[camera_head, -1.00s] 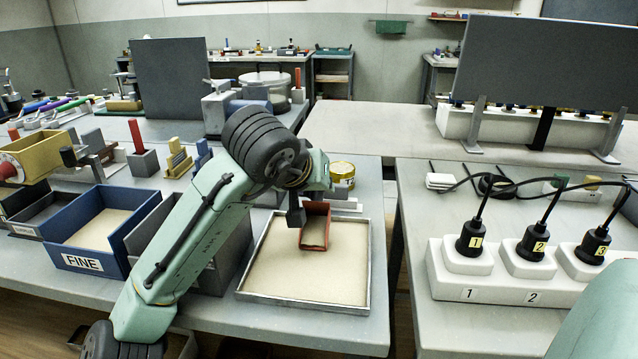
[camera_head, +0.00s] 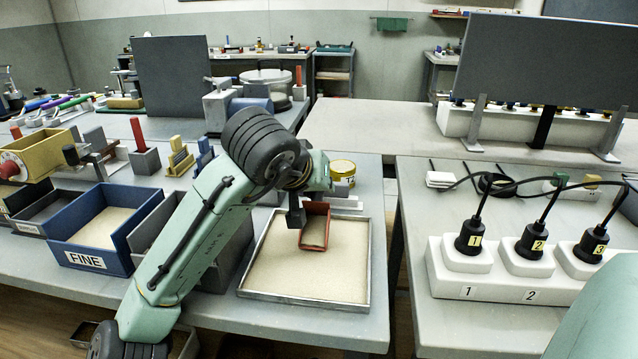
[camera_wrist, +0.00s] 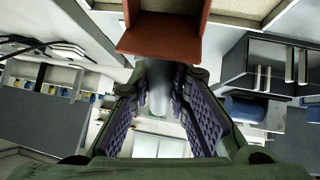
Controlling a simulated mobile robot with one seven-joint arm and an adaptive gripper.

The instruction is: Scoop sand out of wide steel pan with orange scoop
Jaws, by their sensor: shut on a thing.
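The wide steel pan (camera_head: 367,285) lies on the grey table, with a broad layer of pale sand (camera_head: 305,272) inside its low rim. The orange scoop (camera_head: 316,226), a reddish-orange open box, is over the far part of the pan with some sand visible in it. In the wrist view the scoop (camera_wrist: 165,38) sits at the top, beyond my gripper's fingers (camera_wrist: 160,105). The gripper is shut on the scoop; the grip point itself is hard to see. I cannot tell whether the scoop touches the sand.
A blue bin marked FINE (camera_head: 88,262) holds sand left of my arm, with grey bins beside it. A yellow tin (camera_head: 343,172) stands behind the pan. A white power strip (camera_head: 470,292) with black plugs is on the right table, across a gap.

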